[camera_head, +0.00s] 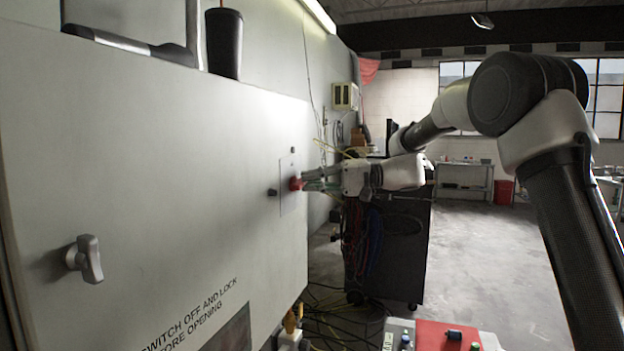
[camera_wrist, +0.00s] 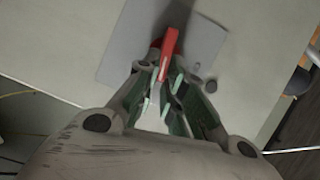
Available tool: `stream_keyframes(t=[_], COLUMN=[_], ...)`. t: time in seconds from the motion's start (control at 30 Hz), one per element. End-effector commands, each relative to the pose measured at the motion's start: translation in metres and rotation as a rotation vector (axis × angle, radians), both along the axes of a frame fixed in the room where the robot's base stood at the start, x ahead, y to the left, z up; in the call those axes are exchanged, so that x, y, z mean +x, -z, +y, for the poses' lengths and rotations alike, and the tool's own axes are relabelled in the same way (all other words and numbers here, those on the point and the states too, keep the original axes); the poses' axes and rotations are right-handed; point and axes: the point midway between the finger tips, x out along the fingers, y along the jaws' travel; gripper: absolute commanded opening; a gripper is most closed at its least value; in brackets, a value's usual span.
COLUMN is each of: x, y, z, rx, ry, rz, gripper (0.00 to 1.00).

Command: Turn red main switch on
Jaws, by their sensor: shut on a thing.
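The red main switch (camera_head: 295,184) sits on a grey plate on the side of a large grey cabinet in the head view. My gripper (camera_head: 308,180) reaches it from the right, with its fingertips at the switch. In the wrist view the red switch handle (camera_wrist: 169,52) stands out from the grey plate (camera_wrist: 200,48), tilted slightly. My gripper (camera_wrist: 166,82) is shut on the lower part of the handle there, and its fingers hide that part. The switch's on and off marks cannot be read.
A dark knob (camera_head: 272,192) sits left of the switch, and a grey handle (camera_head: 86,259) is on the cabinet's front. A dark cup (camera_head: 224,42) stands on top. A dark cart (camera_head: 405,245) with cables stands behind my arm. Open floor lies to the right.

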Motion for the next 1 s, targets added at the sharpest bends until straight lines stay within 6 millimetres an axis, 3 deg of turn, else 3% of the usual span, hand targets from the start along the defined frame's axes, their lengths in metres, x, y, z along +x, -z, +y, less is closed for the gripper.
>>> stream_keyframes(t=[0.4,0.93,0.97,1.0], x=[0.0013,0.0012,0.0012,0.0011], y=[0.0062,0.0070,0.0070,0.0070], z=[-0.0009,-0.0008,-0.0008,-0.0008], rx=[0.056,0.062,0.062,0.062], ry=[0.003,0.003,0.003,0.003], rz=[0.162,0.180,0.180,0.180], gripper=[0.00,0.00,0.16,0.23])
